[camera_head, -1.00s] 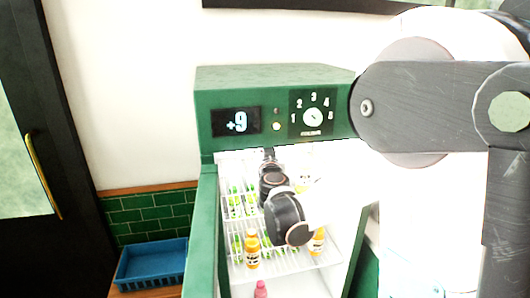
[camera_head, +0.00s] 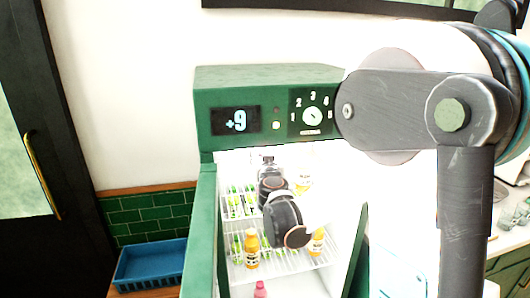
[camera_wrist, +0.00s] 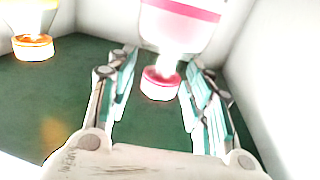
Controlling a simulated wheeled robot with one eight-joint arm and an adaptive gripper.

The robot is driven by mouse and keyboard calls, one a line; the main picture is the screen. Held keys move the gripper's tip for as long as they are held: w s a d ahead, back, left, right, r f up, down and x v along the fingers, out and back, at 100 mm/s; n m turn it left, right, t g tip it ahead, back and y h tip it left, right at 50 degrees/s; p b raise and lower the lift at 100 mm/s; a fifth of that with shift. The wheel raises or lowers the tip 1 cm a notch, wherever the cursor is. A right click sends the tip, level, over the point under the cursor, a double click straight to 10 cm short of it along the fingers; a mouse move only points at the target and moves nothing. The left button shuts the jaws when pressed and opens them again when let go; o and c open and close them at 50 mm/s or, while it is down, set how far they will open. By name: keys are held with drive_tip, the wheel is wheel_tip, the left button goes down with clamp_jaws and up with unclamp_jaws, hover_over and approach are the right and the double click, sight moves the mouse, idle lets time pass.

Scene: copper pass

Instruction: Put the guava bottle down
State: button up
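A bottle with a pink cap and pink label (camera_wrist: 180,14), which looks like the guava bottle, shows at the top middle of the wrist view, cap pointing down the picture. My gripper (camera_wrist: 156,62) has its two fingers spread, one on each side of the cap, with a gap visible at least on the left. I cannot tell whether the right finger touches it. In the head view my wrist reaches into the open green cooler (camera_head: 209,240), and my fingers and the bottle there are hidden.
Another pink-capped bottle (camera_head: 260,290) stands low in the cooler. Orange bottles (camera_head: 252,250) and green ones (camera_head: 236,205) stand on its wire shelves. An orange-capped bottle (camera_wrist: 33,45) is left in the wrist view. A blue crate (camera_head: 150,266) lies outside, left.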

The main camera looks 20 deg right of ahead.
drive_tip(key=shift+r, duration=0.15)
drive_tip(key=shift+s+a, duration=0.1)
drive_tip(key=shift+s, duration=0.15)
drive_tip(key=v, duration=1.1)
drive_tip(key=shift+s+p, duration=0.25)
drive_tip(key=shift+p, duration=0.2)
drive_tip(key=shift+a, duration=0.1)
